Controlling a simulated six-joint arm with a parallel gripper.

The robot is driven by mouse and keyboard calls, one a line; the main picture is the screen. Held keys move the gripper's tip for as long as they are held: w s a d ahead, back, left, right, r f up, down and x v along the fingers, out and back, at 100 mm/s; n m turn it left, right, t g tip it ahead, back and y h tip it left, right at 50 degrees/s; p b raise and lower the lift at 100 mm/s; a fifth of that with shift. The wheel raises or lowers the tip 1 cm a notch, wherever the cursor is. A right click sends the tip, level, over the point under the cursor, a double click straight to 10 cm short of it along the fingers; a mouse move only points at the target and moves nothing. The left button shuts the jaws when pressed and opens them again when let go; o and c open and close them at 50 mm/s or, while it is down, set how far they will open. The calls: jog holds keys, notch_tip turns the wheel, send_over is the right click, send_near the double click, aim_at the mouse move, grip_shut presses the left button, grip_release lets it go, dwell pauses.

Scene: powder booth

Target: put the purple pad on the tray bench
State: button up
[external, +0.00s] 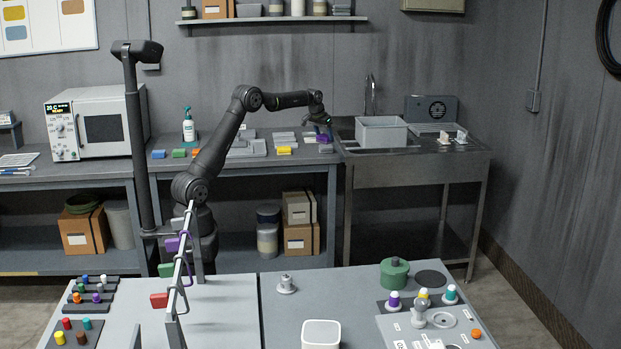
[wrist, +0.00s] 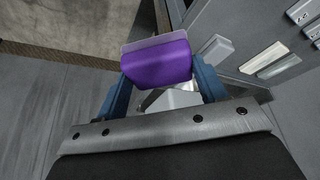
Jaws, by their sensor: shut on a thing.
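My gripper (external: 323,128) is over the right end of the back bench (external: 345,165), close to the sink. It is shut on the purple pad (external: 322,138). In the wrist view the purple pad (wrist: 157,62), with a pale lilac layer along its far edge, sits between the two blue fingers of my gripper (wrist: 162,82). The pad looks raised above the surfaces below, but I cannot tell its exact height. Blue (external: 158,154), green (external: 179,153) and yellow (external: 284,150) pads lie on the back bench, along with grey trays or blocks (external: 248,148).
A grey tub (external: 381,132) stands by the sink, right of my gripper. An oven-like instrument (external: 97,122) and a spray bottle (external: 189,127) stand on the left of the bench.

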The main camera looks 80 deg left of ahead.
jog(key=shift+n, duration=0.5)
jog(key=s+a+f, duration=0.2)
jog(key=a, duration=0.3)
jog(key=s+a+f, duration=0.2)
jog(key=s+a, duration=0.1)
jog(key=a, duration=0.2)
jog(key=s+a+f, duration=0.2)
jog(key=a+f, duration=0.1)
jog(key=a, duration=0.1)
jog(key=shift+s+a, duration=0.15)
jog(key=shift+a, duration=0.25)
jog(key=shift+f, duration=1.95)
jog(key=shift+f, duration=0.2)
jog(key=o, duration=1)
jog(key=shift+r+y, duration=0.1)
jog(key=shift+y, duration=0.2)
jog(key=v, duration=1.2)
jog(key=shift+a+r, duration=0.15)
